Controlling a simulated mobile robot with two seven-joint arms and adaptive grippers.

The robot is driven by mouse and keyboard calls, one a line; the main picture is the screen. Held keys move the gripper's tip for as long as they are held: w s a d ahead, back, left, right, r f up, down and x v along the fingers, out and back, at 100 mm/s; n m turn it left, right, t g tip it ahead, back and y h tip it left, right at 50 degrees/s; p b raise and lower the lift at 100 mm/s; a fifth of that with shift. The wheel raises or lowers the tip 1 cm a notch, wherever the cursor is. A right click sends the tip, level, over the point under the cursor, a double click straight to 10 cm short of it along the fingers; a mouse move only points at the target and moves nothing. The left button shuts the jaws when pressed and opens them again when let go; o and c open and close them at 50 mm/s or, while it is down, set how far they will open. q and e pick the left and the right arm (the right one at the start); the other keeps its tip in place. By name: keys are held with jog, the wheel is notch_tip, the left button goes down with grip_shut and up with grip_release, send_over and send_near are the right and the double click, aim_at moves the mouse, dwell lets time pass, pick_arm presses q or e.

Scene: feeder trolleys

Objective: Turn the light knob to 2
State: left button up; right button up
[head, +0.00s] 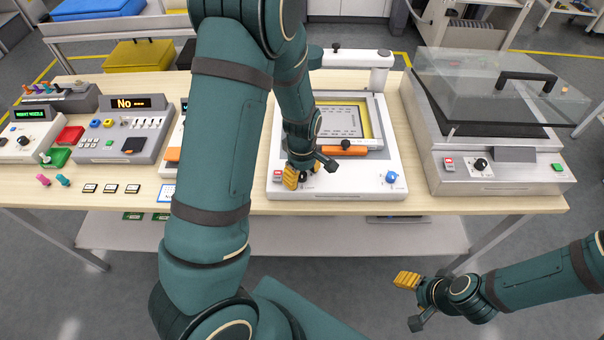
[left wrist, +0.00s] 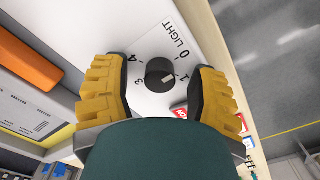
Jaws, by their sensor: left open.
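The light knob (left wrist: 160,73) is a round black knob with a white mark on the white front panel of the white machine (head: 345,189). In the left wrist view its scale shows 0 LIGHT, 1, 3 and 4. The white mark points toward the 1; the 2 is hidden from view. My left gripper (head: 301,174) is open over the panel. In the left wrist view its two yellow-padded fingers (left wrist: 160,98) stand on either side of the knob, with gaps showing. My right gripper (head: 410,299) hangs low in front of the table, away from the machine.
Near the knob is a red switch (head: 277,174); a blue knob (head: 391,177) sits at the panel's right. An orange handle (head: 346,150) crosses the machine's frame. A grey machine with a clear lid (head: 497,178) stands right, control boxes (head: 118,138) left.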

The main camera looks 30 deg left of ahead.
pick_arm(q)
grip_shut()
jog(key=shift+m, duration=0.4)
jog(key=m, duration=0.4)
jog(key=shift+m, duration=0.4)
jog(key=m, duration=1.2)
jog(key=shift+m, duration=0.3)
jog(key=m, duration=0.5)
jog(key=shift+m, duration=0.3)
